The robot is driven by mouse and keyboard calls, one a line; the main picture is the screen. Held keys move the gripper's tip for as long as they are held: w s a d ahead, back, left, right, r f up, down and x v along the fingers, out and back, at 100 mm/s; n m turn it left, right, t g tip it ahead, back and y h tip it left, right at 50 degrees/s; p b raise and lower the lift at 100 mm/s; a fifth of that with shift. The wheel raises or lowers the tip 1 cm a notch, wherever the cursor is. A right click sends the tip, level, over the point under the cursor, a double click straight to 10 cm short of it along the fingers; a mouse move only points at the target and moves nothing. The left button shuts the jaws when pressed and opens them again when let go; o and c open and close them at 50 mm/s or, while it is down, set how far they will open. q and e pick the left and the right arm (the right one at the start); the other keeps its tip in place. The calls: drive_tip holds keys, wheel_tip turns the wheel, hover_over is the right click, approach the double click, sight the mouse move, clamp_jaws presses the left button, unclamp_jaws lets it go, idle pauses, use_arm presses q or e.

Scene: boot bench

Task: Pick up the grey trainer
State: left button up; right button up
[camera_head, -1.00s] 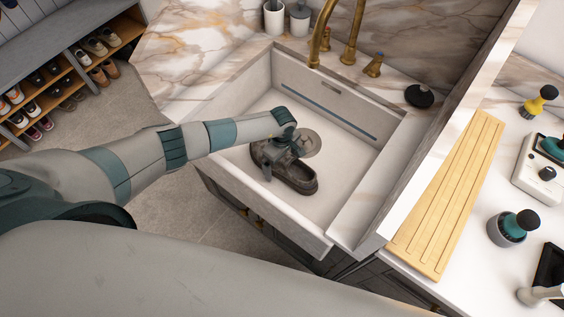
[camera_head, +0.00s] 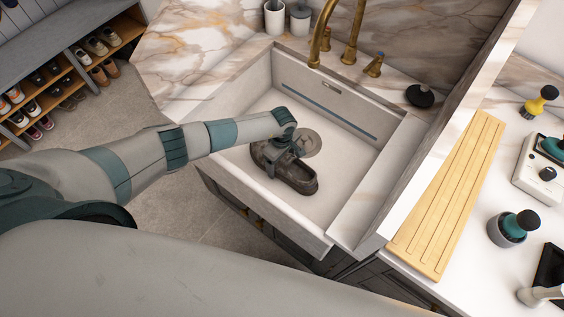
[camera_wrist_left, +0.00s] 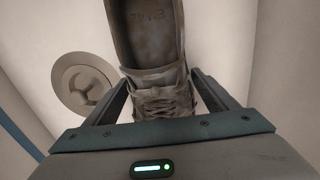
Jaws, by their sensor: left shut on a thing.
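The grey trainer (camera_head: 296,176) sits in the white sink (camera_head: 310,208), beside the round drain (camera_head: 311,141). It looks brownish and dirty. My left gripper (camera_head: 282,155) reaches in from the left and is shut on the trainer around its laced part. In the left wrist view the trainer (camera_wrist_left: 160,88) lies between the two fingers, its laces towards the gripper and its opening pointing away. I cannot tell whether the sole is clear of the sink floor. My right gripper is not in view.
Brass taps (camera_head: 350,45) rise at the sink's back edge. A black round object (camera_head: 420,95) lies to their right. A ridged wooden board (camera_head: 452,195) and brushes (camera_head: 513,227) are on the right counter. A shoe rack (camera_head: 60,75) stands at the far left.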

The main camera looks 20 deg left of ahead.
use_arm(q)
drive_tip(key=shift+r, duration=0.15)
wheel_tip(320, 180, up, 10)
drive_tip(key=b, duration=0.2)
idle(0.4)
idle(0.4)
